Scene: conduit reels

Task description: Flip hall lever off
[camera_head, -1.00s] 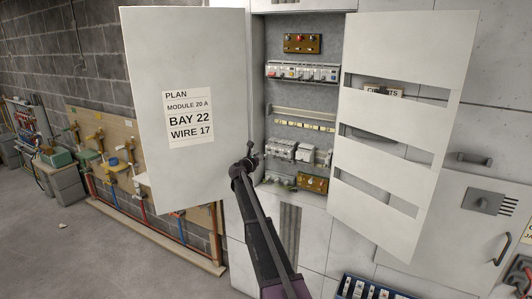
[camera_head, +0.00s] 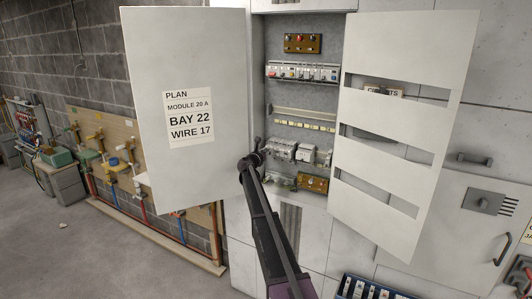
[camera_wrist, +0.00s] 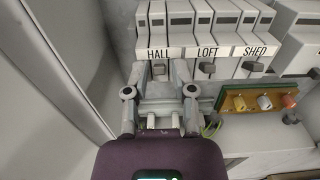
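In the wrist view the hall breaker (camera_wrist: 157,20) is a pale grey module at the left of the row, above the white HALL label (camera_wrist: 160,54). Its small grey lever (camera_wrist: 158,71) hangs just below the label. My gripper (camera_wrist: 158,78) is open, with one fingertip on each side of the hall lever and gaps showing between. I cannot tell whether a finger touches the lever. In the head view my gripper (camera_head: 255,150) is at the left end of the breaker row (camera_head: 283,150) inside the cabinet, and the hall lever is not distinguishable.
The LOFT lever (camera_wrist: 207,69) and SHED lever (camera_wrist: 253,66) are close on the right. The open left door (camera_head: 185,60) and the slotted panel (camera_head: 400,140) flank the cabinet opening.

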